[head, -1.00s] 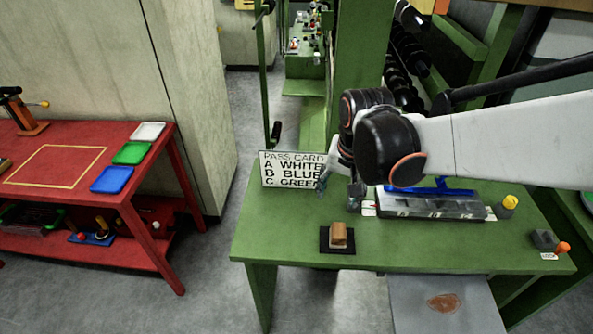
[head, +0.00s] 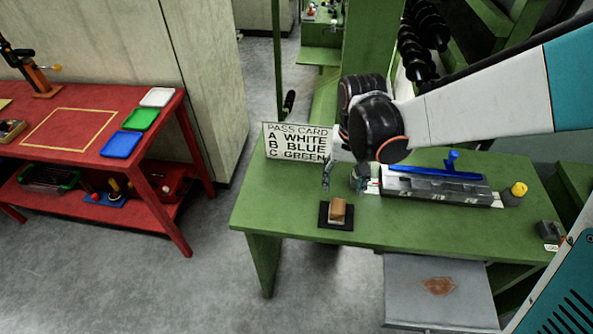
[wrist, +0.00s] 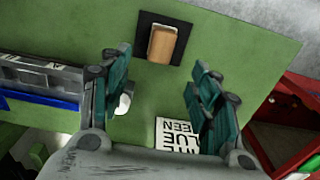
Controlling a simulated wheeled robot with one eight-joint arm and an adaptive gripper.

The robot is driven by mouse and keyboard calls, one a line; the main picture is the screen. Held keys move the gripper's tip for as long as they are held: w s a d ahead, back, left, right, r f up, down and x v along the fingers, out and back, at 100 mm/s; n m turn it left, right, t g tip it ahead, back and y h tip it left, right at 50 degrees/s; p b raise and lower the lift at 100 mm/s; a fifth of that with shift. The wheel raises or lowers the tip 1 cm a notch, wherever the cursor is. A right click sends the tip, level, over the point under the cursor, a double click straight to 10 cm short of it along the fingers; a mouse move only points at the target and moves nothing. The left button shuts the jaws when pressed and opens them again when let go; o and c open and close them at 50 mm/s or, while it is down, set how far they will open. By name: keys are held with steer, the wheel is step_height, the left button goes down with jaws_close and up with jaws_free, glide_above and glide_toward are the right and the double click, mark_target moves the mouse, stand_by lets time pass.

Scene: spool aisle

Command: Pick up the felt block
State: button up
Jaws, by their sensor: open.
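The felt block (head: 337,209) is a small brown-topped block with a pale lower part. It sits on a black square pad (head: 325,220) near the front edge of the green table (head: 280,208). In the wrist view the felt block (wrist: 162,44) lies on the pad (wrist: 144,22), beyond the fingertips and roughly between their lines. My gripper (head: 343,181) is open and empty, above the table and a little behind the block. In the wrist view my gripper (wrist: 160,62) shows its two teal fingers spread wide, not touching the block.
A pass card sign (head: 296,141) stands behind the block at the left. A grey rail with a blue handle (head: 440,172) lies to the right, with a yellow knob (head: 519,189) beyond it. A red table (head: 80,160) with coloured trays stands at the left.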

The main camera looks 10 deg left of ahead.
mark_target(338, 205)
steer(key=f+b, duration=0.1)
steer(key=f, duration=0.2)
steer(key=f+b, duration=0.1)
steer(key=f, duration=0.2)
steer(key=shift+a+f, duration=0.2)
steer(key=shift+f, duration=0.2)
steer(key=shift+w+f+b, duration=0.1)
steer(key=shift+f+b, duration=1.1)
steer(key=shift+f, duration=1.55)
steer(key=shift+r, duration=0.1)
steer(key=c, duration=1.2)
steer(key=shift+r, duration=0.15)
steer(key=shift+c, duration=0.2)
step_height(338, 205, up, 20)
steer(key=p, duration=1.3)
steer(key=shift+p, duration=0.4)
